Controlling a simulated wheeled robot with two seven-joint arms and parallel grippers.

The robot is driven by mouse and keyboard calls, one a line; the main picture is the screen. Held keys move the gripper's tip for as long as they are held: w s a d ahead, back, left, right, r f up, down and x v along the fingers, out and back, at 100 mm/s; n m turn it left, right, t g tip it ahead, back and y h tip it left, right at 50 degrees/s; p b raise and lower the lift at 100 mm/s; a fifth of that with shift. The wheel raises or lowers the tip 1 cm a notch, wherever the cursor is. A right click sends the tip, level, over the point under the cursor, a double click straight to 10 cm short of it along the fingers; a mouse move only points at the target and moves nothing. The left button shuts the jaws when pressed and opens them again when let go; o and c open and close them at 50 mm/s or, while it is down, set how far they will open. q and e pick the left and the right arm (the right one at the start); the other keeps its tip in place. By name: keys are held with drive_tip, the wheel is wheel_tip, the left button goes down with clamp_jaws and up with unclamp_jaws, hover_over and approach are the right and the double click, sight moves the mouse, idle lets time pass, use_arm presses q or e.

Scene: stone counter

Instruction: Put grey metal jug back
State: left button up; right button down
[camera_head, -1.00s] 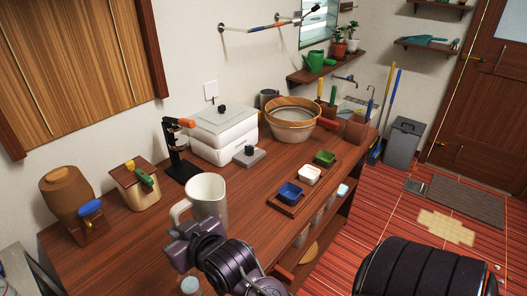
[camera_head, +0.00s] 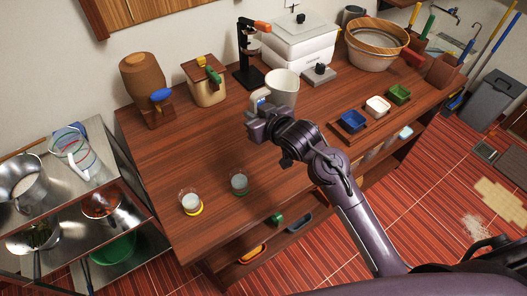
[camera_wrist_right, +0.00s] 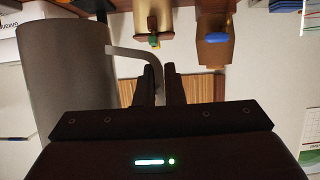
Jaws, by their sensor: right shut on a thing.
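The grey metal jug (camera_head: 284,87) is upright over the wooden counter (camera_head: 215,135), just right of the black stand with the orange top. I cannot tell whether its base touches the counter. My right gripper (camera_head: 261,103) is shut on the jug's handle, on the left side of the jug. In the right wrist view the jug (camera_wrist_right: 66,80) fills the left side, and its handle runs between the two fingers (camera_wrist_right: 164,85). My left gripper is not in view.
The black stand (camera_head: 248,60), a white box (camera_head: 300,45) and a small scale-like block (camera_head: 319,74) are close behind the jug. Two glasses (camera_head: 190,202) stand at the front left; the counter between is clear.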

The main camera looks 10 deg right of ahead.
wheel_tip(320, 180, down, 16)
drive_tip(key=shift+p, duration=0.75)
drive_tip(key=shift+f, duration=0.2)
drive_tip(key=shift+f, duration=0.15)
drive_tip(key=c, duration=1.5)
unclamp_jaws()
drive_tip(key=shift+c, duration=0.2)
